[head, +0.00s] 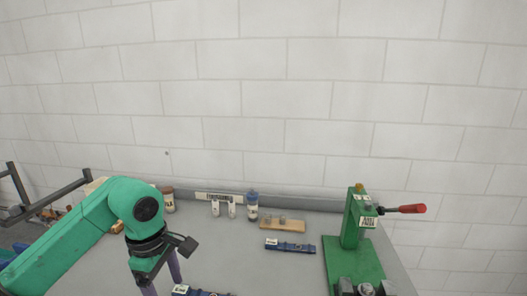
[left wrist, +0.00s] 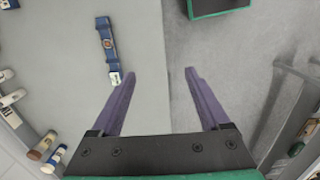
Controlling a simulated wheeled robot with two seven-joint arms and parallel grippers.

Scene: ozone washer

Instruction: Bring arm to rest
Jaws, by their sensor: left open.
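My left arm, green with a black wrist, comes in from the left in the head view. My left gripper (head: 163,279) has purple fingers pointing down over the left part of the table, cut off by the lower frame edge. In the left wrist view the two fingers (left wrist: 159,74) are spread apart with nothing between them. A blue bar-shaped part (left wrist: 107,48) with a white end lies on the table left of the fingers, apart from them. My right gripper does not show.
The grey table (head: 290,262) holds a green press (head: 352,225) with a red handle, a blue part (head: 290,248), a wooden block (head: 282,226) and a blue-capped bottle (head: 252,206). Another blue part (head: 203,292) lies near the gripper. A green-rimmed box (left wrist: 218,8) stands beyond the table edge.

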